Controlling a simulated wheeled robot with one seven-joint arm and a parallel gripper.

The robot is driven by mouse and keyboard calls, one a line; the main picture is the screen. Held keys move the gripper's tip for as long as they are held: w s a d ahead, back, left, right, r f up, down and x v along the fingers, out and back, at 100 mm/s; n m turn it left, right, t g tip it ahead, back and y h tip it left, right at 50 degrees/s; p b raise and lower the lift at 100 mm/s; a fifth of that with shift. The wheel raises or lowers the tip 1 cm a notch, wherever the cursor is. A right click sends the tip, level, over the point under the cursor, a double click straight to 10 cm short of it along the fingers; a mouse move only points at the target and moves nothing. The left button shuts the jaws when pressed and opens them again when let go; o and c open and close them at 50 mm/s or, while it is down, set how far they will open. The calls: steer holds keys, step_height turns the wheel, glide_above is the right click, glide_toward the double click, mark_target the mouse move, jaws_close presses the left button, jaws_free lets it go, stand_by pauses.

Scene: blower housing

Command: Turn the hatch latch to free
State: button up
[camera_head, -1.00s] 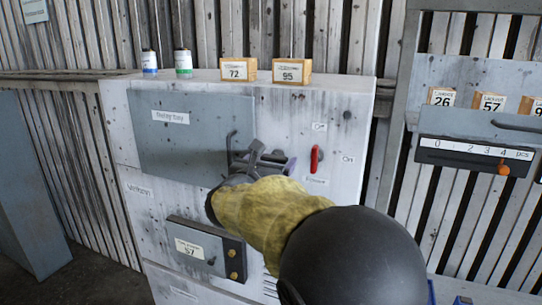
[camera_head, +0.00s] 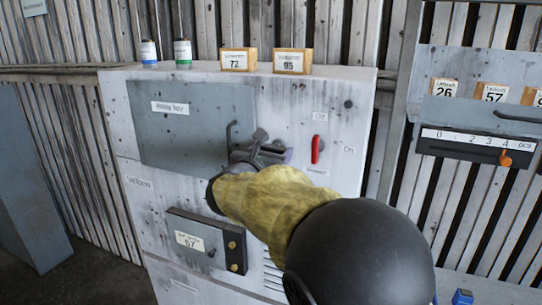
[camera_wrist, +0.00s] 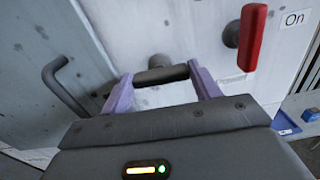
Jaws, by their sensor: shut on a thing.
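The hatch (camera_head: 185,135) is a flat grey panel on the front of the white housing and looks closed. A dark bent handle (camera_head: 231,133) stands at its right edge, and it also shows in the wrist view (camera_wrist: 62,85). The dark latch bar (camera_wrist: 160,75) lies between the two purple fingers of my gripper (camera_wrist: 163,88), running nearly level across the wrist view. A round dark knob sits just behind the bar. My gripper (camera_head: 264,152) is shut on the latch, right of the hatch edge; my wrist hides part of the latch in the head view.
A red switch lever (camera_head: 315,149) stands close to the right of my gripper, near On and Off labels. A numbered box with brass knobs (camera_head: 207,240) sits below. Two cans and two tagged wooden blocks stand on the housing top. A slider panel (camera_head: 476,147) is at the right.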

steer(key=m+b, duration=1.7)
steer(key=b, duration=0.5)
steer(key=shift+f+b, duration=0.1)
steer(key=shift+b, duration=0.2)
steer(key=shift+m, duration=0.3)
steer(key=o, duration=1)
